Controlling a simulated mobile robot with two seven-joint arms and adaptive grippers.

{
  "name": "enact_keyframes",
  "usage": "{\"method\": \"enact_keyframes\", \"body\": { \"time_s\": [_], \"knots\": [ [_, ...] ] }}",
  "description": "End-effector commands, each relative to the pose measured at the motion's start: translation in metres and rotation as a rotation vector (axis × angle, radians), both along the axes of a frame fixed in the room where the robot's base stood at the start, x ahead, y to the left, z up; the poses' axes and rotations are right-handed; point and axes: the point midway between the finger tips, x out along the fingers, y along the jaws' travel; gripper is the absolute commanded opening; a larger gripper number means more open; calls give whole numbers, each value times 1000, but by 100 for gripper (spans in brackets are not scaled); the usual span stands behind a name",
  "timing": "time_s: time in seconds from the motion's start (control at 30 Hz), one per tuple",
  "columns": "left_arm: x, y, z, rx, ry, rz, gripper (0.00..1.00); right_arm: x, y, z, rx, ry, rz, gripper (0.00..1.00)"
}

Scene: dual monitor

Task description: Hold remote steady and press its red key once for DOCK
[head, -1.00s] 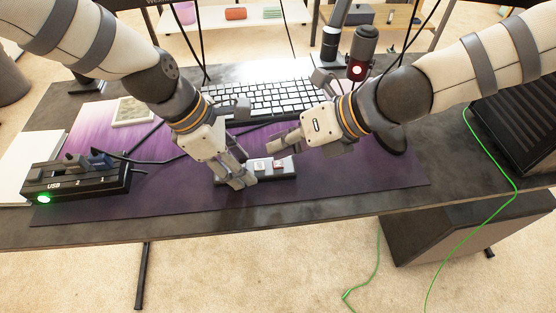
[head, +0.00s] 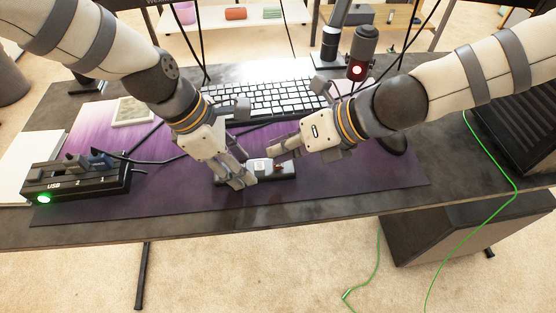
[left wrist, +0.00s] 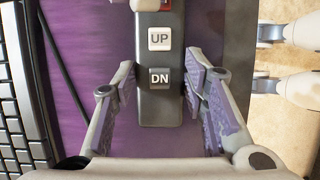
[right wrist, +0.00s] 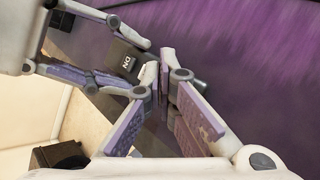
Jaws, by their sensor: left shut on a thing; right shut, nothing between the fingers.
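The dark remote (head: 286,174) lies on the purple mat. In the left wrist view, its white UP key (left wrist: 160,39) and dark DN key (left wrist: 159,77) show. A sliver of the red key (left wrist: 176,4) shows at the top edge, the rest cut off or covered. My left gripper (head: 243,180) is shut on the remote, with fingers along both long sides near the DN end. My right gripper (head: 274,152) is shut and empty, its fingertips close over the red-key end. Contact with the key cannot be told. The right wrist view shows its closed fingertips (right wrist: 158,78) hiding much of the remote.
A white keyboard (head: 265,97) lies behind the grippers. A USB hub (head: 75,180) with a green light stands at the left. A microphone (head: 364,55) with a red light stands behind my right arm. The mat's front right part is clear.

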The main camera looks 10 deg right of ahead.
Motion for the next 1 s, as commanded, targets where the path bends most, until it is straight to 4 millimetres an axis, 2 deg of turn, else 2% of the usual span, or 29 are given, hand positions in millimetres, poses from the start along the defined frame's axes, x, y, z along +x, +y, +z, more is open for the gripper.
{"method": "enact_keyframes", "body": {
  "time_s": [0.47,0.8,1.0],
  "knots": [
    [0,0,0,0,0,0,9,0,0,-3,-1,1,0,0],
    [0,0,0,0,0,0,9,0,0,12,-1,-1,1,0],
    [0,0,0,0,0,0,9,0,0,13,0,1,1,0]
  ]
}}
